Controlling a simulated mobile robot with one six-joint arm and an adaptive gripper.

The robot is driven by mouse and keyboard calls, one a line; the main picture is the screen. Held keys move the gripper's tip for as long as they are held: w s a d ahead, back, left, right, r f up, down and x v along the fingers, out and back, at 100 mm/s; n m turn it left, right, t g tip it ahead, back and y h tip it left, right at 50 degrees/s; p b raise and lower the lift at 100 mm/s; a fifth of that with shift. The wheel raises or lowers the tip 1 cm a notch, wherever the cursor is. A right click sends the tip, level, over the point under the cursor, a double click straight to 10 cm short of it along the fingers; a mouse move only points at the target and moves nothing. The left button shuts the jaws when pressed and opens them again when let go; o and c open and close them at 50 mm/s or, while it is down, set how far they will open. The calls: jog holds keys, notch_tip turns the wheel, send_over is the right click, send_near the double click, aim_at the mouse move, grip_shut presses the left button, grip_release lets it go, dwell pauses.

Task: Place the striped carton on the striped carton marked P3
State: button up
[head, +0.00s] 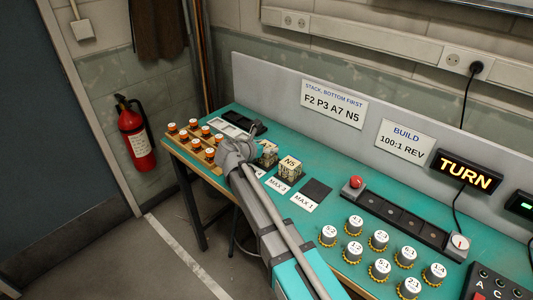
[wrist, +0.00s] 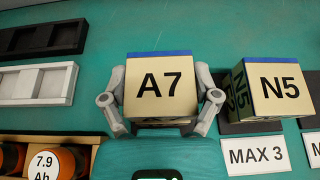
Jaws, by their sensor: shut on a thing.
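In the wrist view, my gripper (wrist: 160,112) is shut on a tan carton marked A7 (wrist: 160,88), with a blue stripe along its far edge. One finger is at each side of it. No carton marked P3 can be read in either view, and what lies under the A7 carton is hidden.
The head view shows an empty dark pad (head: 316,190), several orange-and-white cylinders (head: 196,140) and numbered knobs (head: 379,240).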

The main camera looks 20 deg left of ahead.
jog(key=shift+f+b, duration=0.3)
jog(key=shift+f, duration=0.25)
jog(key=shift+f, duration=0.15)
jog(key=o, duration=1)
jog(key=shift+c, duration=0.2)
jog(key=shift+r, duration=0.3)
jog(key=p+v, duration=0.4)
jog(key=v, duration=0.6)
jog(key=shift+s+r, duration=0.15)
jog(key=shift+s, duration=0.05)
jog(key=shift+p+v, duration=0.35)
jog(key=shift+v, duration=0.4)
